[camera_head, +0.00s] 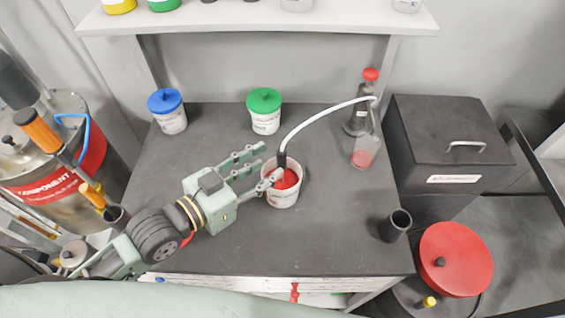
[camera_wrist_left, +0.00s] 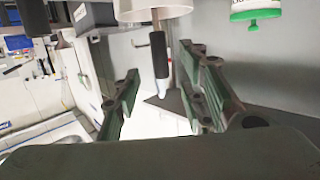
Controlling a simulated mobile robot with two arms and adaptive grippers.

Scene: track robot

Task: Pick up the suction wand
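The suction wand (camera_head: 282,160) has a black handle and stands upright in a white cup (camera_head: 284,197) with red contents. A white hose (camera_head: 325,116) curves from its top to a bottle with a red cap (camera_head: 370,75). My left gripper (camera_head: 269,162) is open and empty, just left of the wand. Its lower finger overlaps the cup in the head view. In the left wrist view, the black handle (camera_wrist_left: 160,56) shows between the open fingers (camera_wrist_left: 160,64), apparently beyond their tips; contact cannot be told. The wand's lower end is hidden in the cup. My right gripper is not in view.
A blue-lidded tub (camera_head: 172,120) and a green-lidded tub (camera_head: 265,122) stand at the back, under a shelf (camera_head: 220,22). A black box (camera_head: 450,135) stands at right. A small dark cup (camera_head: 395,226) is near the table's right edge. The front middle of the table (camera_head: 310,245) is clear.

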